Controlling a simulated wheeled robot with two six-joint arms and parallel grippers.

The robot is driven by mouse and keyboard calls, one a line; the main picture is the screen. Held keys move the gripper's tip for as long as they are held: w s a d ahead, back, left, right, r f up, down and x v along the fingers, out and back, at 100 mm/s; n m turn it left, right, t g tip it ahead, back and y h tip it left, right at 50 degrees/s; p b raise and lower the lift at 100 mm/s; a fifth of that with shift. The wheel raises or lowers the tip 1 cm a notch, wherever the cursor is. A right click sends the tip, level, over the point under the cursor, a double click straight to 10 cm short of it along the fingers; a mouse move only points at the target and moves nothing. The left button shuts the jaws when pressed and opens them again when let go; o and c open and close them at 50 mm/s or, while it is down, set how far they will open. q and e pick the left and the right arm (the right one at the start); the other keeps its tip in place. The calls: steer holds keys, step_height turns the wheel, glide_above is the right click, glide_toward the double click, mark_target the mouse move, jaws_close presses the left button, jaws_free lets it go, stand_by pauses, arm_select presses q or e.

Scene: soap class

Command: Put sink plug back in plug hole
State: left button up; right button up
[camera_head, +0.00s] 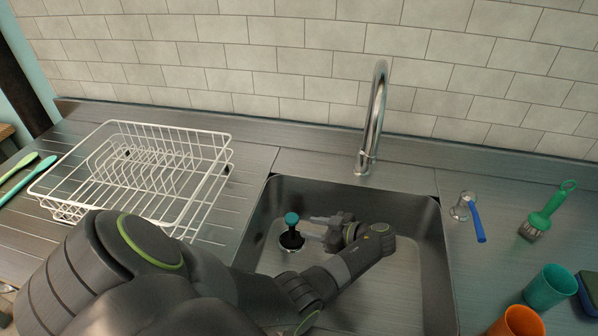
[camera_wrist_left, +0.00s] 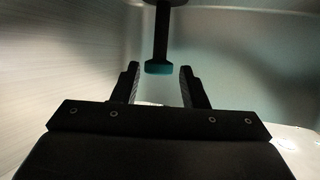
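The sink plug (camera_head: 291,239) has a black stem and a teal knob on top. It stands upright at the left of the sink floor. A pale metal rim (camera_head: 289,250) shows at its foot, probably the plug hole; I cannot tell whether the plug is seated in it. My left gripper (camera_head: 311,229) is down in the sink, just right of the plug, with its fingers pointing at it. In the left wrist view, the fingers (camera_wrist_left: 158,84) are apart and the plug (camera_wrist_left: 161,40) appears inverted, its teal knob in line with the gap. My right gripper is not in view.
The steel sink (camera_head: 412,280) has walls around my left arm. A tap (camera_head: 375,118) rises behind it. A white dish rack (camera_head: 133,172) stands left. A blue-handled tool (camera_head: 476,220), green brush (camera_head: 541,212), teal cup (camera_head: 548,287) and orange cup (camera_head: 518,322) are right.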

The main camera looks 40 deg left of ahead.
arm_select(q)
steer(key=shift+v, duration=2.1)
